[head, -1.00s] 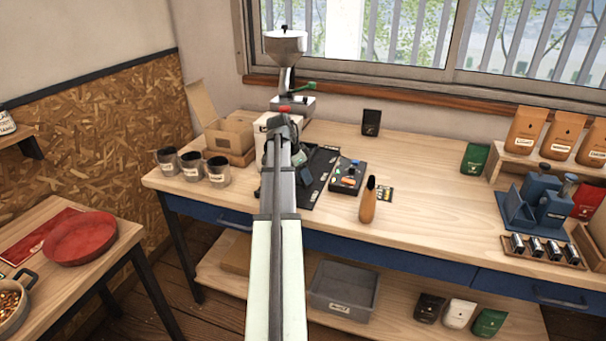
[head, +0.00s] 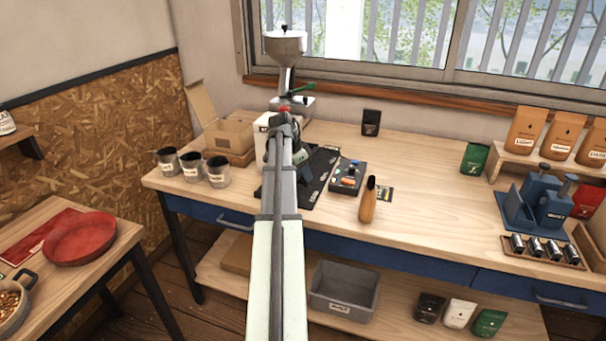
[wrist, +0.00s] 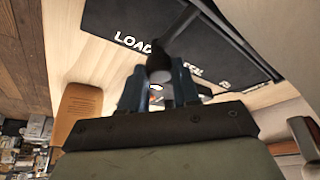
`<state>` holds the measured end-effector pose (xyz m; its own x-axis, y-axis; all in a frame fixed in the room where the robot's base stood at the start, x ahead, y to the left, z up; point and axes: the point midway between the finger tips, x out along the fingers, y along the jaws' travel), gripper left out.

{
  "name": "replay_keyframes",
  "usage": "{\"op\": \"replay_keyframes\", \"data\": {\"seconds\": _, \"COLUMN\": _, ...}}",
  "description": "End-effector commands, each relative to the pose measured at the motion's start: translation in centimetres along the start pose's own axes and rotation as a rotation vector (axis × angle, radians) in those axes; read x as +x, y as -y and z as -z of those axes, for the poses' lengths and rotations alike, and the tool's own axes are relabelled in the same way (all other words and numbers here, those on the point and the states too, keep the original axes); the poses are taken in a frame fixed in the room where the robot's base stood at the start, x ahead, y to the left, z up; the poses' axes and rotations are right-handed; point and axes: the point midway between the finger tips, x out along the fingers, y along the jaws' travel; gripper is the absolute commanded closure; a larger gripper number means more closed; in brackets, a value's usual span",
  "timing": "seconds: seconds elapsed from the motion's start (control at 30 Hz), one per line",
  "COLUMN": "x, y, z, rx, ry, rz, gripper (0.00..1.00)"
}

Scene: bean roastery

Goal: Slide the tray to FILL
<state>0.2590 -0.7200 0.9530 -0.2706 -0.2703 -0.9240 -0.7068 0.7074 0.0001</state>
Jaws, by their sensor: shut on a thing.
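A black mat (head: 322,168) with white lettering lies on the bench, partly hidden by my arm. In the wrist view the mat (wrist: 215,45) shows "LOAD" and further lettering that is partly covered. My gripper (wrist: 157,88) is low at the mat's edge, its blue fingers on either side of a dark round-ended handle (wrist: 160,68), and shut on it. The handle runs up over the mat. I cannot tell where its far end joins, and no tray body is clear. In the head view my arm hides the fingers and the handle.
A hopper machine (head: 285,50) stands behind my arm. Several labelled cups (head: 192,168) and an open cardboard box (head: 228,135) are to the left. A small control box (head: 347,176) and an orange-brown upright object (head: 368,203) are close right. Bare bench lies beyond them.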

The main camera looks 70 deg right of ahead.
Motion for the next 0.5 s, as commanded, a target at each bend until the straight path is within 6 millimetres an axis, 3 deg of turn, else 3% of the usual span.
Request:
{"op": "replay_keyframes", "data": {"seconds": 0.2, "x": 0.7, "y": 2.1, "z": 1.9, "rx": 0.000, "ry": -0.001, "rz": 0.000, "gripper": 1.00}}
{"op": "replay_keyframes", "data": {"seconds": 0.5, "x": 0.8, "y": 2.2, "z": 2.0, "rx": 0.000, "ry": -0.001, "rz": 0.001, "gripper": 1.00}}
